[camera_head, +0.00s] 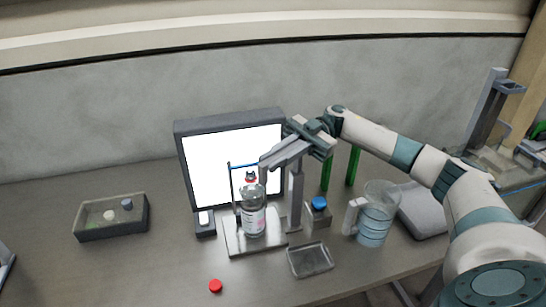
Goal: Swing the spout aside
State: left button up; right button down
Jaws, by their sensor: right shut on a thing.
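The spout (243,165) is a thin blue bar level across the top of a dark post, in front of the lit white panel. My right gripper (266,163) reaches in from the right and is shut at the spout's right end, with its fingers hiding that end. A clear bottle (253,214) with a pale pink label and a dark and red top stands upright just below the fingers. It stands on a silver plate (240,244). My left gripper does not show clearly.
The lit panel (226,170) stands behind the bottle. To the right are a blue-capped block (318,216), green posts (352,166) and a jug (375,225). A clear tray (310,260), a red knob (215,286) and a dark box (92,229) lie around. The front left is clear.

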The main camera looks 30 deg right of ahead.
jog(key=c, duration=1.8)
grip_release()
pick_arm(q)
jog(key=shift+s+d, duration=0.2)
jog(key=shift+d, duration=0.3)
pick_arm(e)
jog(key=shift+o, duration=0.2)
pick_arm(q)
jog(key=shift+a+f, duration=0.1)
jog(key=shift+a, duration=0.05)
